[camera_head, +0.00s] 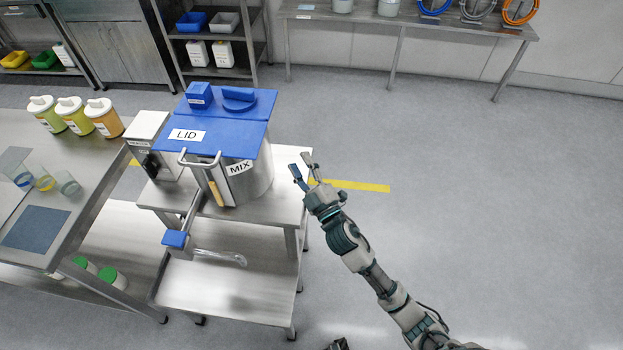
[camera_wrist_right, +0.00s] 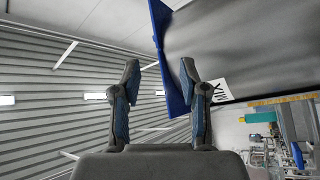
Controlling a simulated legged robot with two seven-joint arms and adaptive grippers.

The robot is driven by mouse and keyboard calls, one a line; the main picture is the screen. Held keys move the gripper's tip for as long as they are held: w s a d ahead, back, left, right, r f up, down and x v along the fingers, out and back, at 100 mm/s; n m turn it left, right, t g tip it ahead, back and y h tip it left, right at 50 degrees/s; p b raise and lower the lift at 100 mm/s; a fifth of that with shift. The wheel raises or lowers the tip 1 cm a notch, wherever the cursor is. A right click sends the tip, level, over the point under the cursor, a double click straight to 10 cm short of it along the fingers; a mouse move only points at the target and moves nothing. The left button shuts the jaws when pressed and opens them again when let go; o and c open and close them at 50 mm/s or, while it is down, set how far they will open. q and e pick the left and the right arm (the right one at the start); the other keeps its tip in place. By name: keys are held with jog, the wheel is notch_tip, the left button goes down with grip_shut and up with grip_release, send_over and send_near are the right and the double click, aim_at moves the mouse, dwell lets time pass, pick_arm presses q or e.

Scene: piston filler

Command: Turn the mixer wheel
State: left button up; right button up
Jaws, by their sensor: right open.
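The mixer is a steel vessel (camera_head: 255,182) with a MIX label (camera_head: 239,168) and a blue lid (camera_head: 190,134) marked LID, on a steel cart. A round blue knob (camera_head: 239,99) sits on its top; I cannot tell whether this is the wheel, and no other wheel stands out. My right gripper (camera_head: 301,165) is open and empty, to the right of the vessel. In the right wrist view, the open fingers (camera_wrist_right: 160,80) point toward the lid's blue edge (camera_wrist_right: 172,60); the vessel wall (camera_wrist_right: 245,45) lies behind the right finger.
The cart's top edge (camera_head: 292,210) lies below and left of my right gripper. A handle with a blue end (camera_head: 175,239) sticks out at the front. A side table (camera_head: 95,185) with jars and cups stands left. The floor right of the cart is open.

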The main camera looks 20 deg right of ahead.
jog(key=shift+s+d+f+m+g+h, duration=0.3)
jog(key=shift+f+m+h, duration=0.2)
jog(key=shift+f, duration=0.3)
jog(key=shift+s+d+f+m+g+h, duration=0.15)
jog(key=shift+d+f+m+h, duration=0.35)
jog(key=shift+f, duration=0.35)
jog(key=shift+s+d+f+m+g+h, duration=0.15)
jog(key=shift+s+d+f+m+h, duration=0.15)
jog(key=shift+f+m+h, duration=0.35)
jog(key=shift+f, duration=0.2)
